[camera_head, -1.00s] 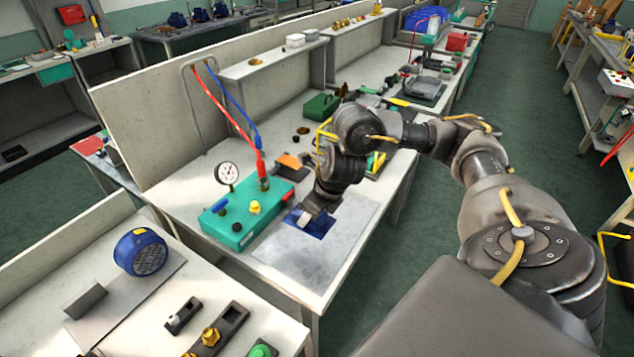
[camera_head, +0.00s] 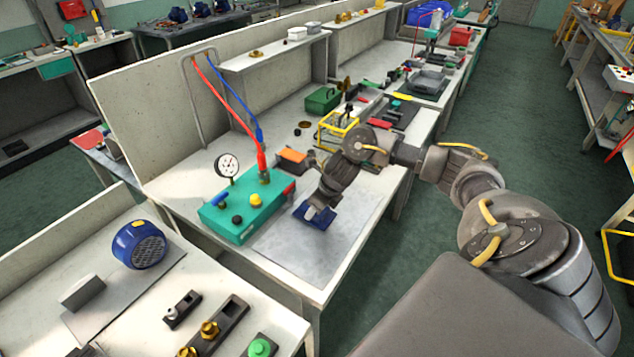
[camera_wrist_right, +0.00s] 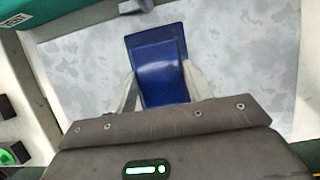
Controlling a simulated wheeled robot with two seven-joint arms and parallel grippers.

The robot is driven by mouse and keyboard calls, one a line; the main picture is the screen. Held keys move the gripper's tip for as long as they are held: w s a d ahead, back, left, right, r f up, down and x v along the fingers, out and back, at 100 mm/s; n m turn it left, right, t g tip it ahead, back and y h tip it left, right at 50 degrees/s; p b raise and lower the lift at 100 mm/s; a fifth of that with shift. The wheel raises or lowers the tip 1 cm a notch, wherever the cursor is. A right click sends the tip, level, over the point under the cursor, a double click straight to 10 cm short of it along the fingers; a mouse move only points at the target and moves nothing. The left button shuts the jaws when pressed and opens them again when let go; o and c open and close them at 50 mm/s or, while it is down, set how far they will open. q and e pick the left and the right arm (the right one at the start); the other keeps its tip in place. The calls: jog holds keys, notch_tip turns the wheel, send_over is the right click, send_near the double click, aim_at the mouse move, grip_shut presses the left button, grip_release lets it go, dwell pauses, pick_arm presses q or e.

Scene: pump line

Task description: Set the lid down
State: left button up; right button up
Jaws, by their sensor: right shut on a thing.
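The lid (camera_head: 316,216) is a blue part, held just over or on the pale grey sheet (camera_head: 290,250) at the near end of the long bench. My right gripper (camera_head: 320,207) is shut on the lid. In the right wrist view the lid (camera_wrist_right: 160,70) shows as a raised blue block on a flat blue plate, between the two pale fingers. I cannot tell whether the lid touches the sheet. My left gripper is not in view.
A teal box (camera_head: 247,210) with a gauge (camera_head: 227,165) and red and blue hoses stands left of the lid. An orange-topped block (camera_head: 292,156) and a yellow frame (camera_head: 338,126) lie behind. The sheet is bare around the lid.

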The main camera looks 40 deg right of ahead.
jog(key=shift+f, duration=0.25)
jog(key=o, duration=1)
jog(key=shift+r, duration=0.25)
jog(key=shift+v, duration=5.9)
